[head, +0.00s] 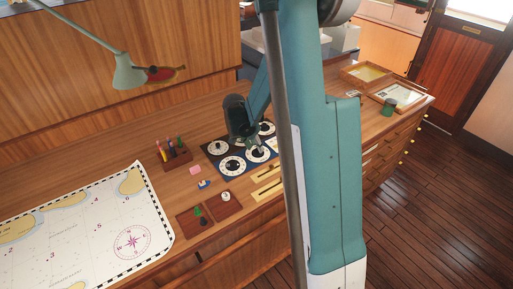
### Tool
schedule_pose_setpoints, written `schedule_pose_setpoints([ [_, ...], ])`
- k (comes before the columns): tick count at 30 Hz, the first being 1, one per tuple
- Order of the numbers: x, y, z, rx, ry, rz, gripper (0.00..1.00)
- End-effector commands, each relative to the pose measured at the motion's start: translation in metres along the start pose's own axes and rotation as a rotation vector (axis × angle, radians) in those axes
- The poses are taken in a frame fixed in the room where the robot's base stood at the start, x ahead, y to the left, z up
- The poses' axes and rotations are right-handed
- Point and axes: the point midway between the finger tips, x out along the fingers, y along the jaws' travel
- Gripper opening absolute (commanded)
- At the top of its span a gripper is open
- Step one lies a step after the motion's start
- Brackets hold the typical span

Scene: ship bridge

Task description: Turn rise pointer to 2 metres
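A dark blue panel (212,152) on the wooden desk carries several round white dials with dark centres. One dial (219,148) is at the panel's left, one (232,166) at its front, one (266,129) at its back right. Another dial (258,154) lies right of the front one. I cannot read their markings or tell which holds the rise pointer. My gripper (251,143) is over the panel, pointing down near the middle dials, and hides part of them. Its fingers are too small and dark to tell whether they are open or touch a knob.
A chart (85,225) covers the desk's left. A pen rack (174,155), small trays (223,205) and brass-coloured strips (266,189) lie near the panel. A green lamp (128,72) overhangs the back.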

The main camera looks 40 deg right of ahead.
Motion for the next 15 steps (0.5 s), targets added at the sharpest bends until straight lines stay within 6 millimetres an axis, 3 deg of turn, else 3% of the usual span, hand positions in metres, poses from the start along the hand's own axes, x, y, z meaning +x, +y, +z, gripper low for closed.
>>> schedule_pose_setpoints([
  [6,0.013,0.0,0.0,0.0,0.0,0.0,0.29],
  [15,0.017,0.0,0.0,0.0,0.0,0.0,0.29],
])
